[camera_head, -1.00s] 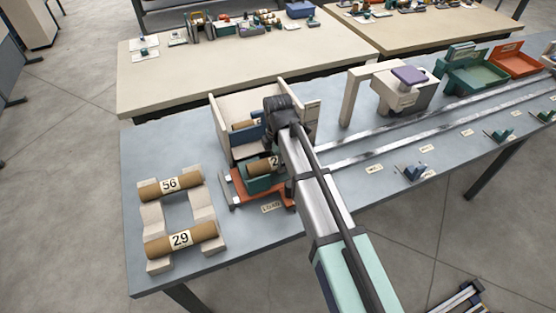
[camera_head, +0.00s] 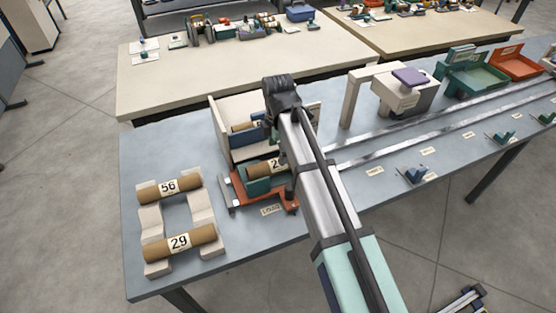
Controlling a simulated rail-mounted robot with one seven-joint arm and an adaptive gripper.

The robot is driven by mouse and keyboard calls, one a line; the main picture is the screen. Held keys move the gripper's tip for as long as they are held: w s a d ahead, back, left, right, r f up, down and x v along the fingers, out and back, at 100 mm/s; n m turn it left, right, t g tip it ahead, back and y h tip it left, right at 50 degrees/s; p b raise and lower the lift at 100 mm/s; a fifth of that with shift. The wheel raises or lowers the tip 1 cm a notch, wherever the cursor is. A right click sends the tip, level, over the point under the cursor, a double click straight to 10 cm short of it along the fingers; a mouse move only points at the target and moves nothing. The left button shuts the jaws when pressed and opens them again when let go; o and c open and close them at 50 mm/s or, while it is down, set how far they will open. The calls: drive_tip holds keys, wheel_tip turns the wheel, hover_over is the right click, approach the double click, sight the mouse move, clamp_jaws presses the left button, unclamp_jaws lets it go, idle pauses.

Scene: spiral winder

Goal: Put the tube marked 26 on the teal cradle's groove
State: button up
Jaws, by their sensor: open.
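The teal cradle (camera_head: 256,187) sits on an orange carriage near the middle of the near table. A brown tube (camera_head: 258,169) lies along its top; its label shows a 2, and the rest is hidden behind my arm, so I cannot read the full number. My gripper (camera_head: 284,97) is at the far end of my arm, above and behind the cradle, apart from that tube. Its fingers are mostly hidden, and I see nothing held in it. Another brown tube (camera_head: 242,127) lies behind in the cream bin, its label covered.
A cream rack (camera_head: 150,215) at the left holds tube 56 (camera_head: 151,190) and tube 29 (camera_head: 160,249). The cream bin's walls (camera_head: 222,130) stand close to my gripper. Rails (camera_head: 400,125) and a cream gantry (camera_head: 350,95) are at the right. Table between rack and carriage is clear.

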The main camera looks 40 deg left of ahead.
wheel_tip(320, 180, up, 6)
drive_tip(key=shift+f+b, duration=0.15)
drive_tip(key=shift+b, duration=0.2)
